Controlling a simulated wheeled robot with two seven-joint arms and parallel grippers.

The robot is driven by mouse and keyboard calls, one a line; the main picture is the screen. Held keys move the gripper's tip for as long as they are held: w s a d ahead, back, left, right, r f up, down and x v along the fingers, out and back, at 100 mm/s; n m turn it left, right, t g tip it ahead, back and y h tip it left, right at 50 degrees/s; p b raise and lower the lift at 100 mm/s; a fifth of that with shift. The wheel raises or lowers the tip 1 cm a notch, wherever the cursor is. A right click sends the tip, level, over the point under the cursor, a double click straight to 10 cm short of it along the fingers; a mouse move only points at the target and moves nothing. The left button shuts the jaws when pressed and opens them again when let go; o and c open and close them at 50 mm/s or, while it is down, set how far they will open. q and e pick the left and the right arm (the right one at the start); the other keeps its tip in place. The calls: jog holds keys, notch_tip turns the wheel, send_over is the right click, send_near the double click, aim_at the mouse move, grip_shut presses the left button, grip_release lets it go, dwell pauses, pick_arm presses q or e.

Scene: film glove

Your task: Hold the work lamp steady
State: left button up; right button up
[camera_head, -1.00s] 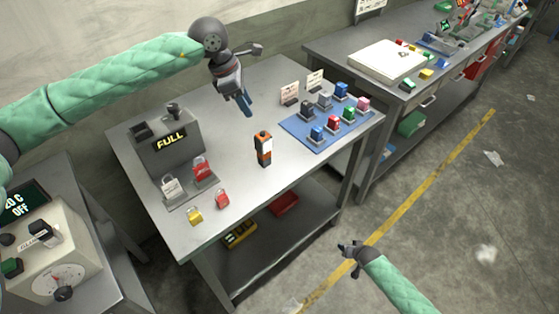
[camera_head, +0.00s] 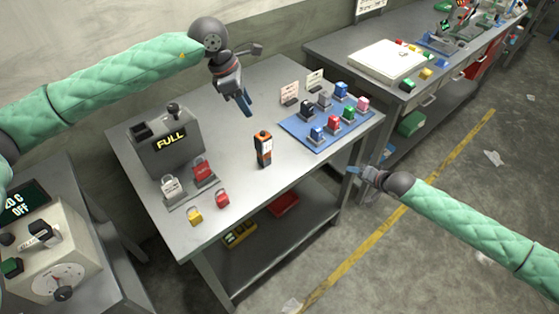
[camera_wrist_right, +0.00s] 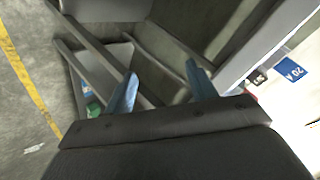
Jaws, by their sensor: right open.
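The work lamp, as I take it, is the orange and black upright device (camera_head: 263,149) standing on the metal table (camera_head: 240,189) near its middle. Neither gripper touches it. My left gripper (camera_head: 247,103) hangs above the table, behind and to the left of the device, with blue fingers pointing down; its gap is hard to make out. My right gripper (camera_head: 352,170) is off the table's right front edge, fingers pointing left towards the table. In the right wrist view its two blue fingers (camera_wrist_right: 160,85) are apart with nothing between them. The device does not show there.
A blue mat (camera_head: 299,129) with several coloured padlocks lies at the right.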

notch_tip(320, 180, up, 5)
jog(key=a, duration=0.2)
jog(key=n+t+y, duration=0.2)
jog(key=n+y, duration=0.2)
jog(key=n, duration=0.8)
send_near(267, 154)
jog(key=x, duration=0.4)
jog(key=shift+w+a+f, duration=0.15)
jog(key=shift+w+a, duration=0.25)
jog(key=shift+w, duration=0.05)
jog(key=shift+x, duration=3.3)
jog(key=shift+d, duration=0.15)
jog(key=shift+c, duration=0.5)
jog(key=c, duration=0.7)
pick_arm(q)
grip_shut()
pick_arm(e)
jog(key=shift+f, duration=0.1)
jog(key=shift+c, duration=0.7)
